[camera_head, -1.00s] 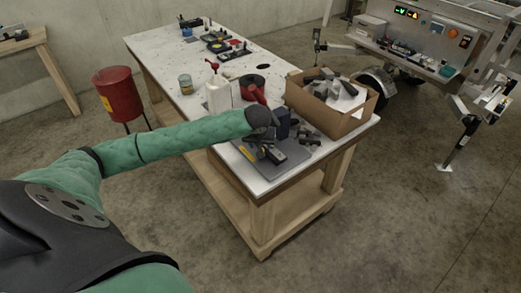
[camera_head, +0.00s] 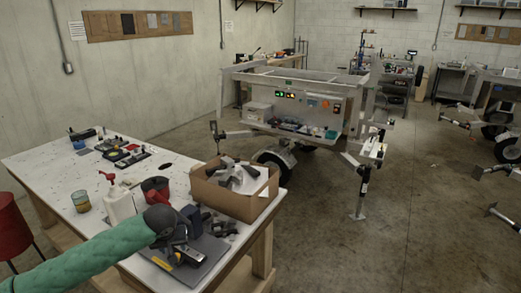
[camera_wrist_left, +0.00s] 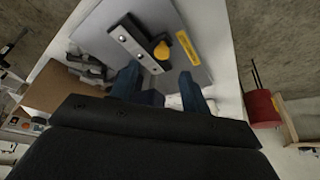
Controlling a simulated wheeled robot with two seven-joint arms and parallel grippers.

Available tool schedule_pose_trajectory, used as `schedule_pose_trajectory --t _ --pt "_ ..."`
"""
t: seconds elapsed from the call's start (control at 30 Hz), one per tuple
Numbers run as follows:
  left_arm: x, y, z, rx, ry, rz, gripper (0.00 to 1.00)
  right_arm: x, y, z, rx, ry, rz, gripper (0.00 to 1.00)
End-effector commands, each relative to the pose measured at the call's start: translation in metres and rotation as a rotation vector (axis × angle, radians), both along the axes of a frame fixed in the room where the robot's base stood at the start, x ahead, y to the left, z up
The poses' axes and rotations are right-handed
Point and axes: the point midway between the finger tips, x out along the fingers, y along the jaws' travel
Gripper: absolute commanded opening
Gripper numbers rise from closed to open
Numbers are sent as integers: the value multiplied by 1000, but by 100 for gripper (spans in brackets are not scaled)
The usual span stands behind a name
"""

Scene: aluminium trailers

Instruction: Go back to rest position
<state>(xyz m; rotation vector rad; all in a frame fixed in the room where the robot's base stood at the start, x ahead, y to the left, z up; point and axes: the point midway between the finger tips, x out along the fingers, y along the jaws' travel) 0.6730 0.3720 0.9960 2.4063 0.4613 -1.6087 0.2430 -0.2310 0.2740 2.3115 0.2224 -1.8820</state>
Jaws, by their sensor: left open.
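My left arm comes in from the lower left in the head view, and its dark left gripper (camera_head: 183,232) is over the front of the white workbench (camera_head: 45,165). In the left wrist view the two blue fingers of the left gripper (camera_wrist_left: 161,90) stand apart with nothing between them. Beyond the fingertips a grey mat (camera_wrist_left: 195,25) with a yellow label lies on the bench. On it is a black and silver part (camera_wrist_left: 137,42) with a yellow knob. My right gripper is not in view.
A cardboard box (camera_head: 238,203) of grey parts stands right of the gripper. A white bottle (camera_head: 119,203), a red-and-black container (camera_head: 155,188) and a jar (camera_head: 81,201) stand behind it. A red bin (camera_head: 10,230) is left of the bench. A trailer (camera_head: 295,105) stands beyond open floor.

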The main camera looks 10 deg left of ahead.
Motion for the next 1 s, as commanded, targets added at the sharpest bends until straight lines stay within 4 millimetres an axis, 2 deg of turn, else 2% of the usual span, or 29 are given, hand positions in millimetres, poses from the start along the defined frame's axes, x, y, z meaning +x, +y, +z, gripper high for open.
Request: schedule_pose_trajectory --t 0.17,0.3,0.5,0.73,1.0 --pt "-21 -39 -27 -17 10 -101 47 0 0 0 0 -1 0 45" --pt "-48 -78 -51 -34 11 -209 47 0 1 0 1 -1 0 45" --pt "-89 -122 -77 -54 4 -335 47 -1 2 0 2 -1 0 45" --pt "-140 -157 -99 -69 -6 -440 47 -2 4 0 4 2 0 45" --pt "-202 -177 -116 -64 -8 -509 47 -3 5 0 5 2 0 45"
